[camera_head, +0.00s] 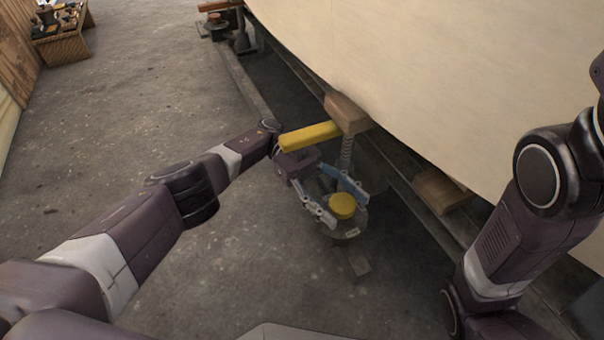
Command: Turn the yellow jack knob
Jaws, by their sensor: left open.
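The yellow jack knob (342,205) is a small round cap low beside the hull, above a dark round base. My left arm reaches in from the left, and my left gripper (347,209) is open around the knob. One finger is on the knob's left side and the other is on its upper right side. I cannot tell whether either finger touches it. The threaded jack post (346,152) rises behind the gripper to a brown wooden block (347,112) against the hull. My right arm is at the right; its gripper is out of view.
The pale plywood hull (440,80) fills the upper right. Another wooden block (440,190) is under it. A crate (62,48) stands far left. The concrete floor between is clear.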

